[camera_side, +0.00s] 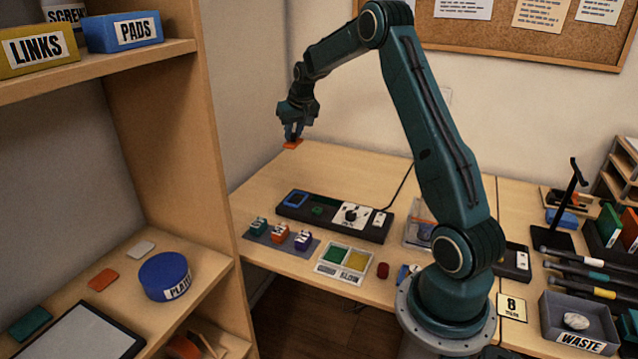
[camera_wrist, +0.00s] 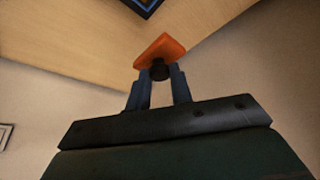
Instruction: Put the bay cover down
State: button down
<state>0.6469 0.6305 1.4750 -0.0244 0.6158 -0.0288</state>
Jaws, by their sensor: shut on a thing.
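The bay cover looks to be the orange plate (camera_side: 292,144) with a dark knob. My gripper (camera_side: 293,132) is shut on its knob and holds it in the air above the back left of the table. In the wrist view the orange plate (camera_wrist: 160,48) sits beyond the fingertips (camera_wrist: 159,75), with the dark knob between them. The black servo panel (camera_side: 334,216) lies on the table below and toward the front, with a blue-framed square bay (camera_side: 295,198) at its left end. The wrist view shows a corner of a dark, blue-edged thing at its top.
Green, orange and purple small parts stand on a grey mat (camera_side: 281,239) before the panel. A tray (camera_side: 343,261) with green and yellow bins is beside them. A wooden shelf (camera_side: 168,150) rises at the left. The table behind the panel is clear.

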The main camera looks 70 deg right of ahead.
jog(key=shift+s+f, duration=0.15)
jog(key=shift+f, duration=9.85)
jog(key=shift+f, duration=0.15)
jog(key=c, duration=1.3)
grip_release()
jog(key=shift+o, duration=0.2)
jog(key=v, duration=1.2)
jog(key=shift+a+r, duration=0.15)
jog(key=shift+r, duration=0.05)
